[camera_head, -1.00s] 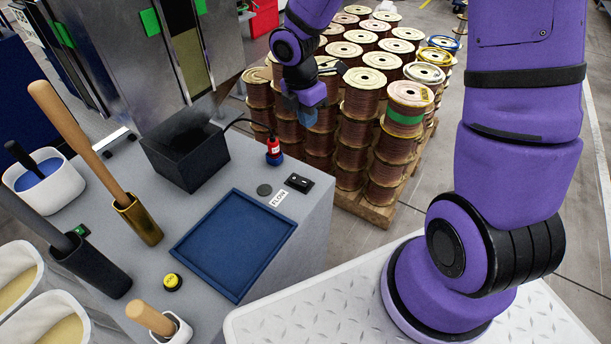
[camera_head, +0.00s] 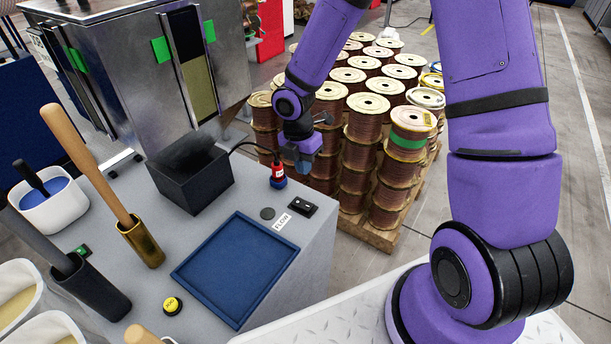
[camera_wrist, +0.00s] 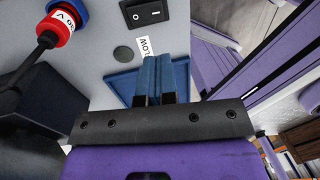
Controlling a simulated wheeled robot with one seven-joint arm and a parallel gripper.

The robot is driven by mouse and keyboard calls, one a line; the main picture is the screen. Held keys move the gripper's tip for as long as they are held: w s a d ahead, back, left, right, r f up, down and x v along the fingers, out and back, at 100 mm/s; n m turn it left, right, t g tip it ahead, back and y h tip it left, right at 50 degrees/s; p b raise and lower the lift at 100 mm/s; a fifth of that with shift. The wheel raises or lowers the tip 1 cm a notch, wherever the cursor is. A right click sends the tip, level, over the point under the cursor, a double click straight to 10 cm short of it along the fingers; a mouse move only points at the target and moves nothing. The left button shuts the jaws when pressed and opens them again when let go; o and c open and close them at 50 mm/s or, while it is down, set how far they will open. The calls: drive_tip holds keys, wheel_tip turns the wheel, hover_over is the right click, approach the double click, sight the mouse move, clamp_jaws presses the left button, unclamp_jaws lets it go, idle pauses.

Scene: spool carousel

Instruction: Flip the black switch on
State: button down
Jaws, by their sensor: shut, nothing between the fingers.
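The black switch (camera_head: 302,207) is a small rocker on the grey bench top, near its right edge, beside a white FLOW label (camera_head: 283,221). In the wrist view the switch (camera_wrist: 145,11) shows white marks at the top of the picture. I cannot tell which side is pressed. My gripper (camera_head: 304,168) is above the bench's right edge, up from the switch in the head view. In the wrist view its blue fingers (camera_wrist: 158,60) are together and empty, pointing towards the label and switch, apart from both.
A blue tray (camera_head: 175,272) lies left of the switch. A red and blue plug (camera_head: 278,175) with a black cable stands close behind it. A black box (camera_head: 190,185), a round dark disc (camera_head: 267,213) and a yellow button (camera_head: 172,305) are also on the bench. Wire spools (camera_head: 365,130) stand beyond.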

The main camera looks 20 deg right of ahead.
sight(310, 206)
drive_tip(key=f, duration=0.4)
drive_tip(key=s+f, duration=0.1)
drive_tip(key=f, duration=0.3)
drive_tip(key=d+f, duration=0.1)
drive_tip(key=f, duration=0.3)
drive_tip(key=shift+s+f, duration=0.2)
drive_tip(key=shift+s, duration=0.05)
drive_tip(key=shift+s+f, duration=0.15)
drive_tip(key=shift+f, duration=0.15)
drive_tip(key=shift+r, duration=0.15)
drive_tip(key=shift+r, duration=0.75)
